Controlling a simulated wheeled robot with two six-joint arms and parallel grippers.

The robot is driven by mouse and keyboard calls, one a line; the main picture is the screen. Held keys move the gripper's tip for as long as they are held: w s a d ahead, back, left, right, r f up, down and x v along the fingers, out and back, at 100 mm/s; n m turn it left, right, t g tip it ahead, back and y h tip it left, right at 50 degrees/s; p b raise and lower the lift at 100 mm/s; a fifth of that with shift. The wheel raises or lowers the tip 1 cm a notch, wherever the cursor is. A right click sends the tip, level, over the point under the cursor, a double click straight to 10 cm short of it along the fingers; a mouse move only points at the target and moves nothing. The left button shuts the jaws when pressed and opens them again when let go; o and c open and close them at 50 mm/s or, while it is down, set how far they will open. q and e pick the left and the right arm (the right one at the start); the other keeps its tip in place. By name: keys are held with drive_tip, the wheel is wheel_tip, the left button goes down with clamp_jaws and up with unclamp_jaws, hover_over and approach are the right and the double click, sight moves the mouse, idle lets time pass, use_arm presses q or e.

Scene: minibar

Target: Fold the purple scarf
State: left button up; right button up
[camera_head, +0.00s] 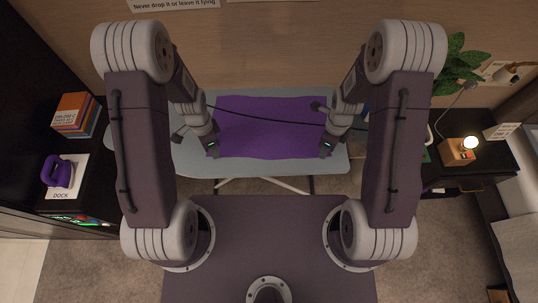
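The purple scarf (272,135) lies spread out flat as a wide rectangle on the pale grey-blue ironing board (265,169). My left gripper (212,152) is over or at the scarf's left edge, near its front left corner. My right gripper (326,151) is over or at the right edge, near the front right corner. The fingers are small and dark here, so I cannot tell whether either gripper is open or shut, or whether it touches the cloth. My arms hide parts of the scarf's side edges.
A purple iron (62,172) stands on a white dock pad at the left, in front of an orange box (75,111). A dark cable (260,119) crosses above the scarf. A dark side table (484,152) with a small lamp (469,143) and a plant (456,62) are at the right.

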use_arm(q)
drive_tip(key=shift+f, duration=0.3)
use_arm(e)
drive_tip(key=shift+f, duration=0.3)
use_arm(q)
drive_tip(key=shift+s, duration=0.1)
use_arm(e)
drive_tip(key=shift+s, duration=0.1)
use_arm(q)
drive_tip(key=shift+f, duration=0.2)
drive_tip(key=shift+c, duration=0.4)
use_arm(e)
drive_tip(key=shift+f, duration=0.2)
drive_tip(key=shift+c, duration=0.4)
use_arm(q)
clamp_jaws()
use_arm(e)
clamp_jaws()
use_arm(q)
drive_tip(key=shift+s, duration=0.1)
drive_tip(key=shift+r, duration=0.1)
use_arm(e)
drive_tip(key=shift+r, duration=0.1)
